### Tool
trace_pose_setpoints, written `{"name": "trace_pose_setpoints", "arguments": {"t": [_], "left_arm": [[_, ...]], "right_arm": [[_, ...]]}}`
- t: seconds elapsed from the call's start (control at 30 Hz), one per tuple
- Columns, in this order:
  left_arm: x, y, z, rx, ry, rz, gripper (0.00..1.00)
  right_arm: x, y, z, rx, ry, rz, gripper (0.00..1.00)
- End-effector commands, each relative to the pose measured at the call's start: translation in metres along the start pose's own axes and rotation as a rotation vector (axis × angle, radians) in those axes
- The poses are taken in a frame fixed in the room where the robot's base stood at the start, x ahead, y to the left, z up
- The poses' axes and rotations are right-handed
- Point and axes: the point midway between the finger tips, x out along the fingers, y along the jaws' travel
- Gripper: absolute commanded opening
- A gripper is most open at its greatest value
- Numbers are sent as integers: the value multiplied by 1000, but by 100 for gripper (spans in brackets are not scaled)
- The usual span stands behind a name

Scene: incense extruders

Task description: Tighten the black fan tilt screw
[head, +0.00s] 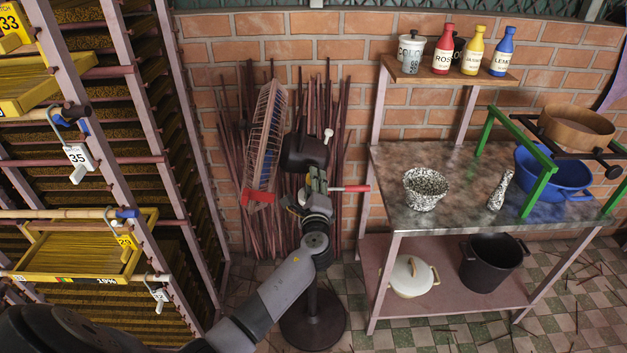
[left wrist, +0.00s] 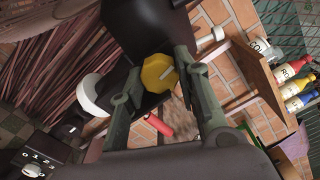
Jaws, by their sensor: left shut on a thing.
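The black fan's round cage (head: 265,140) faces left, and its black motor housing (head: 303,152) sits behind it on a stand with a round black base (head: 313,320). In the left wrist view, a yellow eight-sided tilt screw knob (left wrist: 160,72) with a pale line on its face sits against a black part of the fan. My left gripper (head: 314,186) is just below the motor housing. In the left wrist view its fingers (left wrist: 157,82) are closed on either side of the knob. The head view hides the knob behind the gripper. My right gripper is not in view.
A red handle (head: 352,188) sticks out right of my gripper. A shelf table (head: 460,170) with a speckled pot (head: 426,188) stands to the right. A tray rack (head: 150,120) stands at the left, and thin sticks (head: 235,170) lean on the brick wall behind the fan.

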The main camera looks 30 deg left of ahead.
Motion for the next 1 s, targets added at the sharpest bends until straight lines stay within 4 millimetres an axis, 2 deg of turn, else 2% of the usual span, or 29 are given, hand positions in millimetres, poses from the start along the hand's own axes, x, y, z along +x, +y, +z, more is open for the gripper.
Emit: {"name": "trace_pose_setpoints", "arguments": {"t": [0.3,0.73,0.77,1.0], "left_arm": [[-1,1,-1,87,2,2,2],[-1,2,-2,95,3,2,2],[-1,2,-2,95,3,2,31],[0,1,-1,94,2,2,47]], "right_arm": [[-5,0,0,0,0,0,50],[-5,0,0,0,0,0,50],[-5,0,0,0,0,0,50],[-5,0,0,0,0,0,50]]}}
